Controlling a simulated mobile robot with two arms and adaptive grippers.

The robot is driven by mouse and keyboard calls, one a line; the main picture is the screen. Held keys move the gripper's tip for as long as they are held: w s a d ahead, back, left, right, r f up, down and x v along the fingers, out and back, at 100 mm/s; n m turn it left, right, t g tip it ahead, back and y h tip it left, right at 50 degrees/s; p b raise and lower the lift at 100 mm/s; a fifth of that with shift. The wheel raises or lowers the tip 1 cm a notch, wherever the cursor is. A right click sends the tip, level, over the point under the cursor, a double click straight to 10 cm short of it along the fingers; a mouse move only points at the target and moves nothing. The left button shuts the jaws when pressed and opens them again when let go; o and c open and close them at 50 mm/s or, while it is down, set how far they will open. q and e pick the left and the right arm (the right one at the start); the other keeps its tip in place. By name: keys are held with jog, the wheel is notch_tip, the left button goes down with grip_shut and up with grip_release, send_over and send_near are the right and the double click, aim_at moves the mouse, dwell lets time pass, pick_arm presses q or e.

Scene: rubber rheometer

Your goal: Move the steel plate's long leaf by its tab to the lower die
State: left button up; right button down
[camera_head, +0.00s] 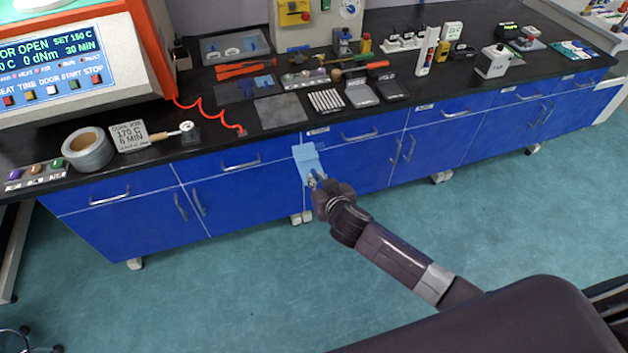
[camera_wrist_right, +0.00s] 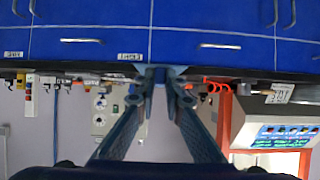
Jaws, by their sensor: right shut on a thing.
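My right gripper (camera_head: 317,179) is shut on a light blue leaf (camera_head: 308,160), which extends up from the fingers in front of the blue cabinet, by the bench's front edge. In the right wrist view, which is upside down, the fingertips (camera_wrist_right: 161,76) are close together with a bit of the leaf (camera_wrist_right: 179,71) behind them. The tab is hidden in the fingers. A flat grey plate (camera_head: 280,112) lies on the bench; I cannot tell if it is the steel plate. The lower die cannot be made out. My left gripper is not in view.
The orange and white rheometer (camera_head: 75,60) stands at the left with a lit display. A tape roll (camera_head: 88,150), a timer sign (camera_head: 128,136) and a red coiled cord (camera_head: 205,112) lie near it. Tools crowd the bench (camera_head: 260,140) further right. The floor before it is clear.

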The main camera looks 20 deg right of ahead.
jog(key=s+d+r+n+y, duration=0.1)
jog(key=s+d+r+y, duration=0.1)
jog(key=s+d+r, duration=0.4)
jog(key=s+a+r+n+g+y, duration=0.2)
jog(key=s+r+n+y, duration=0.2)
jog(key=s+r, duration=0.3)
jog(key=s+a+r+n+g+y, duration=0.3)
jog(key=s+r+n, duration=0.2)
jog(key=r, duration=0.5)
jog(key=shift+s+n+y+b, duration=0.4)
jog(key=shift+s, duration=0.5)
jog(key=shift+a, duration=0.1)
